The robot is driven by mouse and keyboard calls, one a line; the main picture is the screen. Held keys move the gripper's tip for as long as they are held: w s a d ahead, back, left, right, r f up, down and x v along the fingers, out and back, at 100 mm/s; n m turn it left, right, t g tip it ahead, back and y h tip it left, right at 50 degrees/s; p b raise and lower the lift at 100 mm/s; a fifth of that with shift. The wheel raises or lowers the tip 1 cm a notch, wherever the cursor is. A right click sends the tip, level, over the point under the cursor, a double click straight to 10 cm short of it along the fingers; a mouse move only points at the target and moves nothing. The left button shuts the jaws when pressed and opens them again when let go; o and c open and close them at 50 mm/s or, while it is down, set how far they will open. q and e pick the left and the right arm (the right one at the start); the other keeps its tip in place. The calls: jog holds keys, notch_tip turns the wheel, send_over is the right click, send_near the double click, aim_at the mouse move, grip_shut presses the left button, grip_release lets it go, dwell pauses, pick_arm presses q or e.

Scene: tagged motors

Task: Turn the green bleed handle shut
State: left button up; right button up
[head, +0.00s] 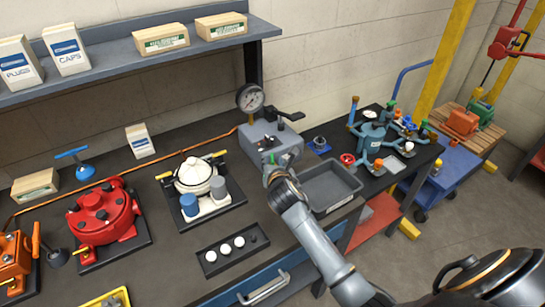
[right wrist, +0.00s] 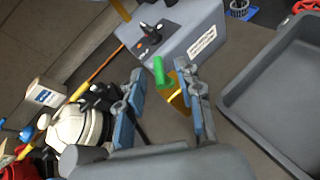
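The green bleed handle (right wrist: 159,71) sits on a brass fitting (right wrist: 179,97) at the side of the grey pump box (right wrist: 178,32). In the head view the grey box (head: 262,139) stands on the bench under a pressure gauge (head: 250,98), and a bit of green shows beside my gripper. My right gripper (head: 274,173) is at the front of this box. In the right wrist view its two fingers (right wrist: 162,80) are apart, with the handle and fitting showing between their tips. I cannot tell whether either finger touches the handle. My left gripper is not in view.
An empty grey tray (head: 330,187) stands just right of my gripper. A white motor (head: 196,174) and a red motor (head: 103,212) sit on dark mats to the left. A black lever (head: 289,115) sticks out on top of the box.

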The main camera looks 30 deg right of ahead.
aim_at(273, 160)
jog(key=shift+x, duration=1.55)
jog(key=shift+c, duration=0.2)
